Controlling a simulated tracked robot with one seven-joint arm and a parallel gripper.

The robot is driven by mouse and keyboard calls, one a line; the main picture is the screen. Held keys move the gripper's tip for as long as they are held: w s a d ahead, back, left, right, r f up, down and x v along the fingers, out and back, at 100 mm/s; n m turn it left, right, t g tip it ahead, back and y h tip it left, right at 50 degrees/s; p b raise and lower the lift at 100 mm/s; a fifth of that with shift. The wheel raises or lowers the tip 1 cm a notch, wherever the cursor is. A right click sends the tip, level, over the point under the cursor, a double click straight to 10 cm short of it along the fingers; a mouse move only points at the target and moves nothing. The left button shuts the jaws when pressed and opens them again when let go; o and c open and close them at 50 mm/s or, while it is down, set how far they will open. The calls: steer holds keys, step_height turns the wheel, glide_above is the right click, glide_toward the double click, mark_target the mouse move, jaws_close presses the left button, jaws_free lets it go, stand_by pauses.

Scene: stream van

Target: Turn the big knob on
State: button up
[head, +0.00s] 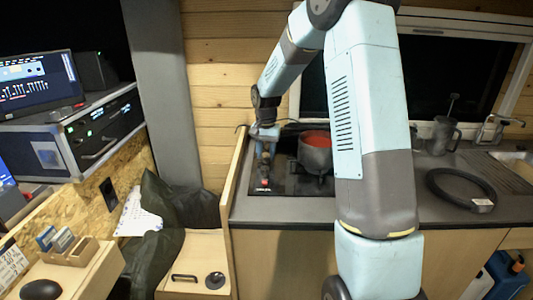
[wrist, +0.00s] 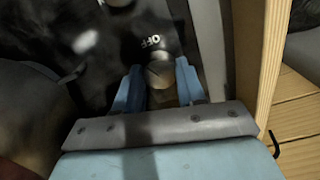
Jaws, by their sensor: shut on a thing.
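The knob is not clearly seen there.
A black ring (head: 462,188) and a jug (head: 442,135) stand farther right on the counter.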

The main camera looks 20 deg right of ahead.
mark_target(266, 154)
steer(key=n, duration=1.2)
steer(key=shift+n, duration=0.3)
stand_by(0.3)
steer(key=o, duration=1.1)
steer(key=shift+c, duration=0.2)
steer(key=shift+r, duration=0.1)
step_height(266, 154, up, 14)
steer(key=shift+f, duration=0.25)
